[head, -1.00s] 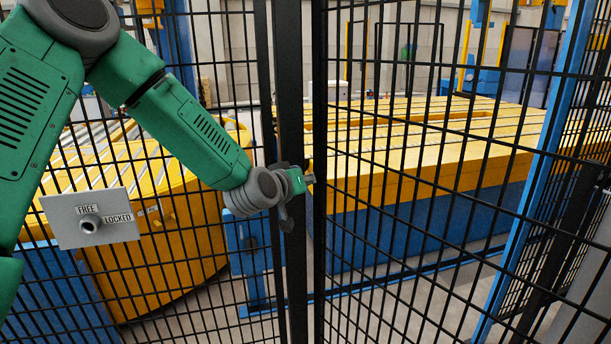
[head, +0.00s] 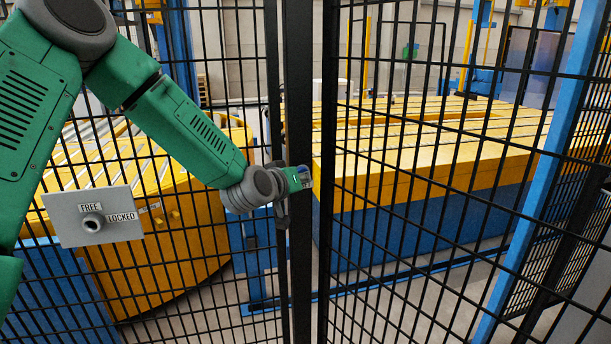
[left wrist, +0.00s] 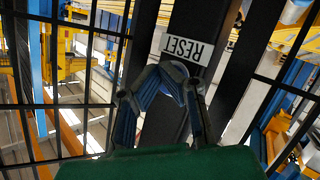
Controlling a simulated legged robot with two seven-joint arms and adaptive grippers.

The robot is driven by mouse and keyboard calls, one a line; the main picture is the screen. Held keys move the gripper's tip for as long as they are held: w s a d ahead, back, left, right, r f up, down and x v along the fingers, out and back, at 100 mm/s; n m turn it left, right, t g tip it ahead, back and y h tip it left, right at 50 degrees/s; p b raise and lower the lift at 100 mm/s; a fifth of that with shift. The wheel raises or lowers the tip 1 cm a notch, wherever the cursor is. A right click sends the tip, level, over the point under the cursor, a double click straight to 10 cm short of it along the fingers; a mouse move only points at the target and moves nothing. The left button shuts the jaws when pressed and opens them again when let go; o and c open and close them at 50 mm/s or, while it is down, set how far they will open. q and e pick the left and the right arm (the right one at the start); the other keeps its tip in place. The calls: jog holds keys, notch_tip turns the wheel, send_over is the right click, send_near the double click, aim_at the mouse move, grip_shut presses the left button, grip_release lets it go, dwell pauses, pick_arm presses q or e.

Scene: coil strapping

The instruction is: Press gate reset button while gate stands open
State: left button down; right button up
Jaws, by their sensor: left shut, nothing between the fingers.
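My left gripper (head: 287,196) is shut and empty, at the dark gate post (head: 299,110) in the head view. In the left wrist view its fingers (left wrist: 170,92) lie in front of the post, just below a white RESET label (left wrist: 187,49) that reads upside down. A small blue round part, apparently the reset button (left wrist: 173,88), shows between the fingers and is mostly hidden; I cannot tell if they touch it. The mesh gate (head: 328,130) stands right of the post with a narrow gap between them. My right gripper is out of view.
A grey FREE/LOCKED plate with a round knob (head: 93,222) is on the mesh at left. Yellow-topped machine beds (head: 430,160) stand behind the mesh. A blue post (head: 540,150) rises at the right.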

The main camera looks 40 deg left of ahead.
pick_arm(q)
jog(key=s+d, duration=0.3)
jog(key=d, duration=0.2)
jog(key=shift+s+d+r, duration=0.2)
jog(key=shift+s+d, duration=0.1)
jog(key=shift+d, duration=0.1)
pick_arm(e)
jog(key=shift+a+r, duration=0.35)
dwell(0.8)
pick_arm(q)
jog(key=shift+d+r, duration=0.1)
jog(key=shift+d, duration=0.25)
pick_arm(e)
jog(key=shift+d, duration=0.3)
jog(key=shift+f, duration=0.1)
